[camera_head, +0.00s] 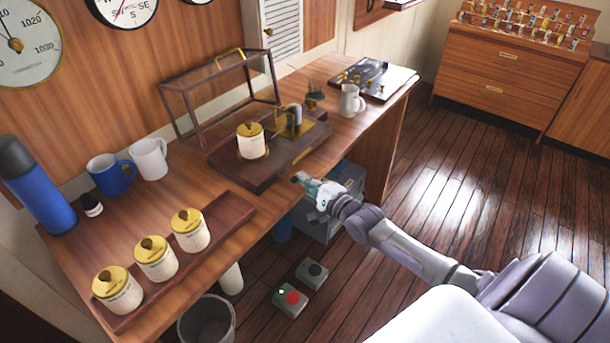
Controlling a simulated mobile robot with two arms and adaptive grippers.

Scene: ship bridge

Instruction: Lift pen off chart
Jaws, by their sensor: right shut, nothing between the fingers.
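A barograph-like instrument with a dark wooden base (250,178) stands on the wooden desk. On it is a white drum (251,146) with a gold lid, which appears to carry the chart. Gold and grey works (291,121) stand right of the drum. The pen is too small to make out, so I cannot tell whether it touches the chart. My right gripper (303,181) is shut and empty beyond the desk's front edge, in front of and right of the base, apart from the drum. My left gripper is not in view.
A glass case (218,88) is behind the instrument. A wooden tray (243,210) holds three white gold-lidded drums. A bin (207,322) is below.

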